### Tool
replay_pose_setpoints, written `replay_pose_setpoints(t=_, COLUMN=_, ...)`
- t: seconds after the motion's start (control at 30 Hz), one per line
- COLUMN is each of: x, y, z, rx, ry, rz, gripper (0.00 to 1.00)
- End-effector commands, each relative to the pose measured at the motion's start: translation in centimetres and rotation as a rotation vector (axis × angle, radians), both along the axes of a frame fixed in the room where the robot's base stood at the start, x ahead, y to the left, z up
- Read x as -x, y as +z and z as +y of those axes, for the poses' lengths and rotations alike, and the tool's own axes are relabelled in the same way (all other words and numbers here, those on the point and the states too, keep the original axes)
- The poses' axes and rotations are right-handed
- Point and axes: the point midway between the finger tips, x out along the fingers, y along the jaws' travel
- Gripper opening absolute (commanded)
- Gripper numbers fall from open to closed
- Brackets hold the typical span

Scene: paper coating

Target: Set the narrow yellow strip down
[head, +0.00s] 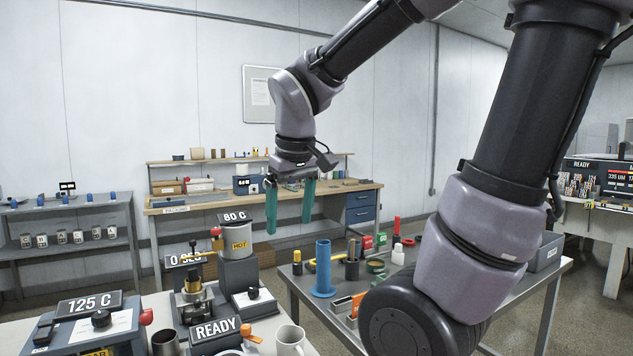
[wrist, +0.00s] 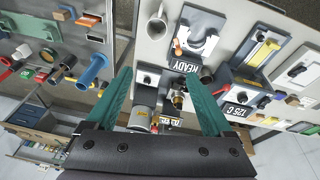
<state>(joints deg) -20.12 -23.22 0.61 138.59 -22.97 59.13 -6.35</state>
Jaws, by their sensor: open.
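My gripper (head: 289,222) is open, pointing down, with its two green fingers wide apart and nothing between them. It hangs in the air above and behind the bench with the READY and 80 C devices. In the wrist view the open fingers (wrist: 158,78) frame the bench from above. A narrow yellow strip (wrist: 262,53) lies on a grey device there, right of the READY device and well clear of my fingers. I cannot tell whether it is loose or part of the device. I cannot make it out in the head view.
The READY device (head: 213,330), the 80 C block (head: 238,240) and the 125 C box (head: 85,325) crowd the near bench. A white mug (head: 291,341) stands at its right edge. A blue upright cylinder (head: 323,268) and tools stand on the grey table to the right.

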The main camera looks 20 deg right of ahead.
Motion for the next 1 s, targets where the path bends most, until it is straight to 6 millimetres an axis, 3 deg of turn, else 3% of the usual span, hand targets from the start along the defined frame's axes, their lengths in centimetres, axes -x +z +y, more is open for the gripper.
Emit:
replay_pose_setpoints(t=0.1, x=1.2, y=3.0, z=-2.4, rx=-0.193, ry=-0.250, rz=-0.116, gripper=0.86)
replay_pose_setpoints(t=0.3, x=2.4, y=6.1, z=-4.1, rx=-0.396, ry=-0.490, rz=-0.252, gripper=0.86)
replay_pose_setpoints(t=1.0, x=2.7, y=6.8, z=-4.4, rx=-0.444, ry=-0.541, rz=-0.282, gripper=0.86)
